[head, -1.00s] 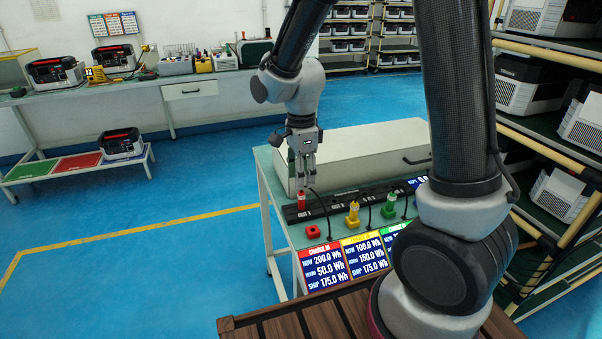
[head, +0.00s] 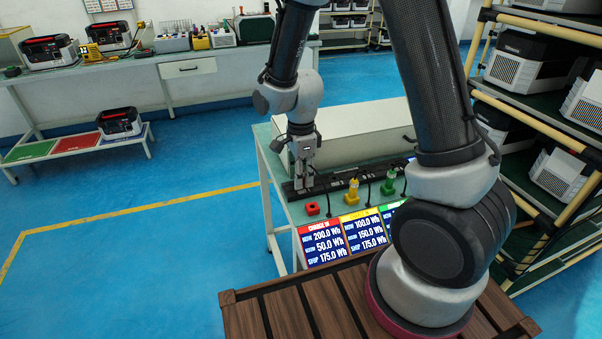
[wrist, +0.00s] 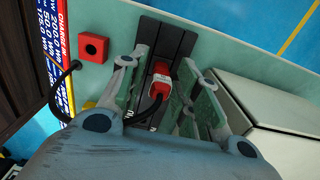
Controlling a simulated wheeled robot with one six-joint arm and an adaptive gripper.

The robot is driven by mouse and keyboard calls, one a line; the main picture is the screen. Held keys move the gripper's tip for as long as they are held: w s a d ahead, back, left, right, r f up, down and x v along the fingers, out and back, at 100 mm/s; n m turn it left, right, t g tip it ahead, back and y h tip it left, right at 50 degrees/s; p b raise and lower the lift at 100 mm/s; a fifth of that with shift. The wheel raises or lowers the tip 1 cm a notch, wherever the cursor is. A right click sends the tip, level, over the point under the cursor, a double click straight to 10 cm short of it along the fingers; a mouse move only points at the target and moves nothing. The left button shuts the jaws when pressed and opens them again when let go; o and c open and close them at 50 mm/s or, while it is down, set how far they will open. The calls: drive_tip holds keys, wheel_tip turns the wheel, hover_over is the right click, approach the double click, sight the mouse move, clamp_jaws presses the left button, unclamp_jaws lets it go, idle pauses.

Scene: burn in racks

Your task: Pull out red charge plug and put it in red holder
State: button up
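The red charge plug (wrist: 160,80) sits upright at the dark socket strip (wrist: 166,42) in the wrist view, its black cable running toward the lower left. My gripper (wrist: 164,78) is open around it, one finger on each side, with small gaps showing. In the head view my gripper (head: 304,184) is down at the left end of the strip and hides the plug. The red holder (head: 312,208), a small square block with a dark hole, stands on the green bench in front of the strip. It also shows in the wrist view (wrist: 93,48), empty.
A yellow plug (head: 353,189) and a green plug (head: 389,183) stand further right along the strip. A long pale box (head: 345,138) lies just behind the strip. Display panels (head: 323,240) line the bench front. Racks with power units (head: 540,75) stand at the right.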

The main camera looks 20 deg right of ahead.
clamp_jaws()
drive_tip(key=shift+c, duration=1.4)
unclamp_jaws()
clamp_jaws()
drive_tip(key=shift+r, duration=0.85)
drive_tip(key=shift+r, duration=0.95)
